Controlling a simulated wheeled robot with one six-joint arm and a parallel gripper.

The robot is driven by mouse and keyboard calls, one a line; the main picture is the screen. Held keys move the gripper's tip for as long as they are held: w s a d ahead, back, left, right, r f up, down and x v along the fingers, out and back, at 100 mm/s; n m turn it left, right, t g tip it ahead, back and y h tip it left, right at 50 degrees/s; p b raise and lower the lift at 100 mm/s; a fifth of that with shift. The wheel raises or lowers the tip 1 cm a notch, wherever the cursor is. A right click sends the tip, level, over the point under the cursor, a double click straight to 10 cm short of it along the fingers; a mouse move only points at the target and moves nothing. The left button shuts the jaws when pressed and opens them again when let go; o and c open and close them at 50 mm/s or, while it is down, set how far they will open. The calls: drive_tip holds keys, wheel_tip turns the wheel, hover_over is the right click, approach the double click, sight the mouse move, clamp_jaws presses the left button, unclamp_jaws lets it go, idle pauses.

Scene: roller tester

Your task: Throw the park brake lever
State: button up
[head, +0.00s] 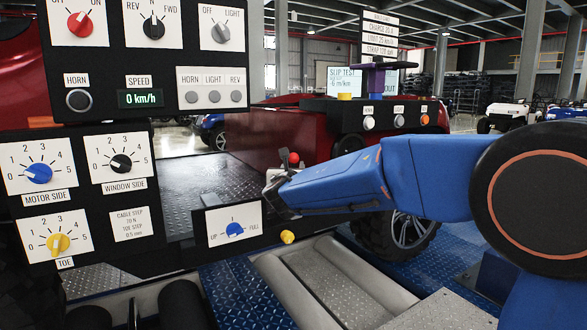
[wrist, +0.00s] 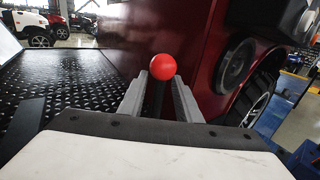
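The park brake lever is a dark upright stick with a red ball knob (wrist: 162,67), in the middle of the wrist view. In the head view its red knob (head: 293,157) shows just above the end of my blue arm. My gripper (wrist: 161,90) has its two grey fingers standing on either side of the stick, below the knob. The fingers look apart, with no clear contact on the stick. In the head view my gripper (head: 272,183) is at the lever, with its fingers mostly hidden. The lever's base is hidden.
A dark red vehicle body (head: 275,140) stands close behind, with a wheel (head: 395,228) under my arm. A control panel (head: 100,60) with knobs fills the left. A small panel with a blue knob (head: 235,229) is below my gripper. Treadplate floor (wrist: 85,85) lies left.

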clamp_jaws()
drive_tip(key=w+d+f+m+g, duration=0.1)
drive_tip(key=w+d+m+g, duration=0.1)
drive_tip(key=w+d+m, duration=0.1)
drive_tip(key=shift+w+d+f+m+g+y, duration=0.35)
drive_tip(key=shift+w+d+m+g+y, duration=0.1)
drive_tip(key=shift+d, duration=0.95)
unclamp_jaws()
drive_tip(key=a+v, duration=0.1)
drive_tip(key=v, duration=1.6)
drive_tip(key=shift+s+d, duration=0.2)
drive_tip(key=shift+d, duration=0.25)
drive_tip(key=shift+d, duration=0.1)
